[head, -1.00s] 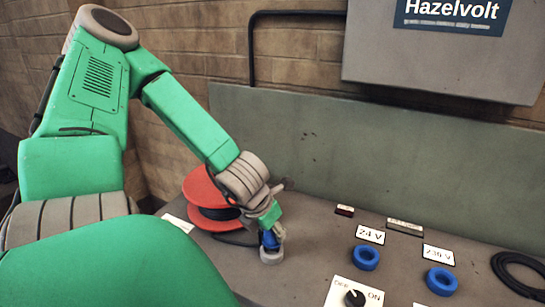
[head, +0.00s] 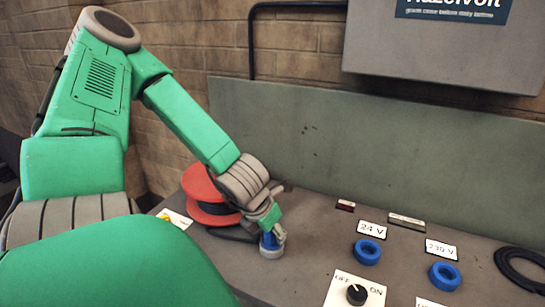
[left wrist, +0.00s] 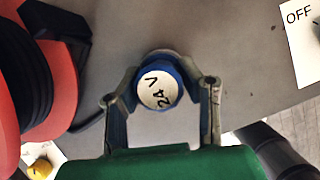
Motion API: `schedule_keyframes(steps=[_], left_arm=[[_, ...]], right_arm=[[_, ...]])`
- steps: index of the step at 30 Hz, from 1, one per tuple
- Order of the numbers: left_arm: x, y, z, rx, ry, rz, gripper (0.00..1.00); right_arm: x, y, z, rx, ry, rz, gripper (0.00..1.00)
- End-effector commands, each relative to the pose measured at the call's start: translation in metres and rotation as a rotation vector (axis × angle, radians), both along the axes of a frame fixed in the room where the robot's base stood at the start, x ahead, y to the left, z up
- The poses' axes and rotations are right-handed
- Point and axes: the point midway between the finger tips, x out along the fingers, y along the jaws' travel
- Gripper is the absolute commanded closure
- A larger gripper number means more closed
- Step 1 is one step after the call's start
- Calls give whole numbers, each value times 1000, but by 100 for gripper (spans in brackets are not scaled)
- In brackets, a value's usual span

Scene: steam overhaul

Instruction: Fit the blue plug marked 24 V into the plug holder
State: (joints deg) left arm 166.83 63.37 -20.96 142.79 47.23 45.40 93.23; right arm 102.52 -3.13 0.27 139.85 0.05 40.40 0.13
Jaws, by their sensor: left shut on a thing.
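The blue plug (head: 269,241) has a white end face marked 24 V, which shows in the left wrist view (left wrist: 158,90). My left gripper (head: 273,235) is shut on it, one finger on each side. The plug stands upright with its lower end at a short pale grey round collar (head: 271,253) on the bench, which looks like the plug holder. The gripper and plug hide the contact, so I cannot tell how deep the plug sits. My right gripper is not in view.
A red cable reel (head: 203,184) stands close behind my left gripper. Blue ring sockets labelled 24 V (head: 367,252) and 230 V (head: 444,276), a rotary switch (head: 356,294) and a black cable coil (head: 520,268) lie to the right. A grey box (head: 450,50) hangs above.

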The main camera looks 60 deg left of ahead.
Motion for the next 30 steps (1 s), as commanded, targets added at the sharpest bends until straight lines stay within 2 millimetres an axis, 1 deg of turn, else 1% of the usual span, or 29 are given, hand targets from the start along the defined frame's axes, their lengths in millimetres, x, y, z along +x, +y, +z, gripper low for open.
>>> schedule_keyframes(steps=[2,3,4,5,20,23,30], left_arm=[[0,0,-3,0,-1,0,100],[0,0,-3,0,-1,0,61],[0,0,-2,0,-1,0,51],[0,0,-2,0,-1,0,44],[0,0,-1,0,0,0,44],[0,0,6,0,0,1,44],[0,0,39,-1,-2,1,44]], right_arm=[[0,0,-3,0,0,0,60],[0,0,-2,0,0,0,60],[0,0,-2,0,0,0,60],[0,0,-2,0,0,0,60],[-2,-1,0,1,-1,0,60],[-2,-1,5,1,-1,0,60],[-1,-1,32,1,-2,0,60]])
